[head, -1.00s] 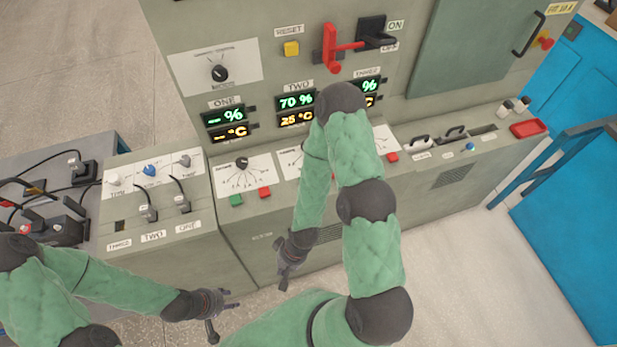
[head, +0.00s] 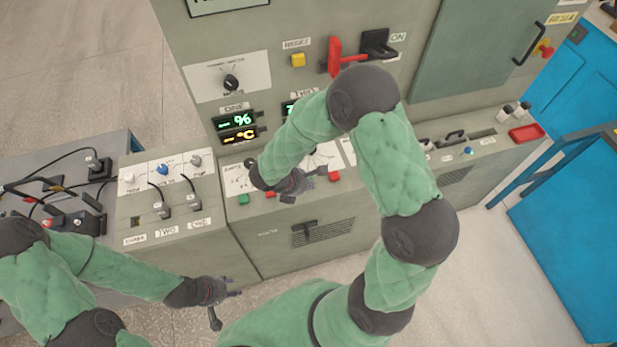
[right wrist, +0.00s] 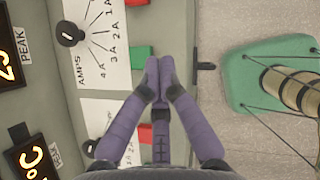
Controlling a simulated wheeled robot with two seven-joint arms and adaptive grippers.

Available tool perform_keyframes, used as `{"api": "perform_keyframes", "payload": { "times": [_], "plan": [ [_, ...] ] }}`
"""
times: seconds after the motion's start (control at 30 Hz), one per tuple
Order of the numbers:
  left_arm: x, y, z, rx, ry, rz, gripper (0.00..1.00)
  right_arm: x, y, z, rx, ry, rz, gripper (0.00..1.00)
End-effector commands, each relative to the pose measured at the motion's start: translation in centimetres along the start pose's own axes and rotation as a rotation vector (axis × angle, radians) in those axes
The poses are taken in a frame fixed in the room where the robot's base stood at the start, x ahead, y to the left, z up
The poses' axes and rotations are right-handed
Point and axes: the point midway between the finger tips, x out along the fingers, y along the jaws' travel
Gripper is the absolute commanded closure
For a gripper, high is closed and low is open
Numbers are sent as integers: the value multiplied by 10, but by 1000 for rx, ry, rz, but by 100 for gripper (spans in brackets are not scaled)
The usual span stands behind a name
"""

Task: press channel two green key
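The channel two green key (right wrist: 142,51) shows in the right wrist view, beside a white AMPS dial plate (right wrist: 100,40). My right gripper (right wrist: 158,68) is shut and empty. Its fingertips are together just beside the green key's lower right corner; I cannot tell whether they touch it. In the head view my right gripper (head: 297,185) is over the sloping console, between a red key (head: 270,194) on its left and another red key (head: 334,176) on its right, and it hides the channel two green key. My left gripper (head: 222,303) hangs low at left, fingers apart, empty.
Channel one's green key (head: 243,199) is to the left. A black handle (head: 305,230) and vent (head: 330,234) are on the front below. A switch box (head: 170,195) stands left of the console. A red lever (head: 335,58) and yellow reset button (head: 298,60) are on the upright panel.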

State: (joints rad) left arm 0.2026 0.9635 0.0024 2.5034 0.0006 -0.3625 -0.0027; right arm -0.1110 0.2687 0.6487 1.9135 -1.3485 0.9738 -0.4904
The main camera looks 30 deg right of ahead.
Motion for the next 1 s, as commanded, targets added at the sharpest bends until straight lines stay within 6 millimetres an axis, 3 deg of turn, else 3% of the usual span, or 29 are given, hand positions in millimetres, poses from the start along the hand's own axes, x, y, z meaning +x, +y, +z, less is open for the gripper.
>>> {"api": "perform_keyframes", "payload": {
  "times": [0.1, 0.3, 0.73, 1.0],
  "plan": [
    [-5, 2, 0, 0, 0, 0, 60, -19, 19, 33, -54, -121, 65, 100],
    [-7, 2, 0, 0, 0, 0, 60, -31, 32, 55, -88, -208, 105, 100],
    [-5, 2, 0, 0, 0, 0, 60, -30, 33, 55, -89, -211, 106, 100],
    [8, -3, 0, 0, 0, 0, 60, -15, 33, 44, -88, -211, 106, 100]
  ]
}}
